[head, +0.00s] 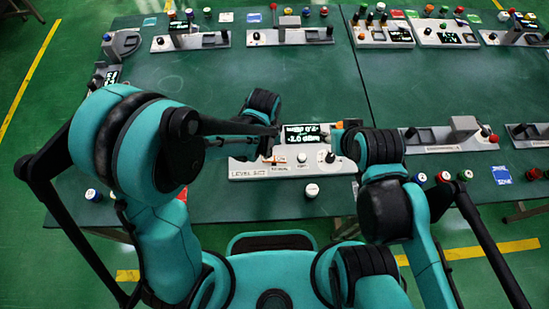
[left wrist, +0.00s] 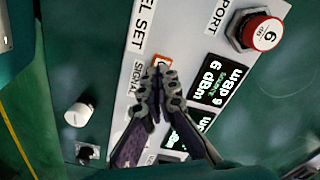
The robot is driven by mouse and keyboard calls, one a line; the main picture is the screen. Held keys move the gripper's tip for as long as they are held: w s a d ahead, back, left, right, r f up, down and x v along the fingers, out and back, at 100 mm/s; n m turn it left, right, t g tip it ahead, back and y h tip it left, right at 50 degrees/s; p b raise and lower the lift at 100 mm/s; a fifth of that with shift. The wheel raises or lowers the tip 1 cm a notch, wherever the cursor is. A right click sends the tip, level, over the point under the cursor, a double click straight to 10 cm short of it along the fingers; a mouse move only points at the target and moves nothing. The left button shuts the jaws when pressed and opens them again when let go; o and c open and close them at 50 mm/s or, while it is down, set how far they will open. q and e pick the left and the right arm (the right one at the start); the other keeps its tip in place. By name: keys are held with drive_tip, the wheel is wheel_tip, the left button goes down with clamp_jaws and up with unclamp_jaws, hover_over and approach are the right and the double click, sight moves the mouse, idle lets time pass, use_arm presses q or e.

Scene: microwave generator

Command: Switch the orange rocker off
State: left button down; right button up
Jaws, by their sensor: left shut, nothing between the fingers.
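The orange rocker (left wrist: 163,62) sits on the white panel of the generator, beside the "SIGNAL" label in the left wrist view. My left gripper (left wrist: 160,73) is shut and empty, its tips right at the rocker and covering part of it; I cannot tell whether they touch. The rocker's tilt is hidden. In the head view the generator (head: 240,172) stands at the table's front, with my left gripper (head: 270,146) over its left part. My right gripper (head: 338,143) is by the generator's right end, its fingers too small to judge.
The generator's lit display (head: 302,134) is right of my left gripper. A red-capped part (left wrist: 262,30) marked 6 dB shows in the left wrist view. A white-capped part (head: 312,190) stands in front. Other instruments line the table's back and right. The table's middle (head: 250,80) is clear.

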use_arm(q)
drive_tip(key=shift+f+b, duration=1.05)
drive_tip(key=shift+f, duration=0.1)
idle(0.3)
drive_tip(key=shift+r+p, duration=2.6)
drive_tip(key=shift+r, duration=0.95)
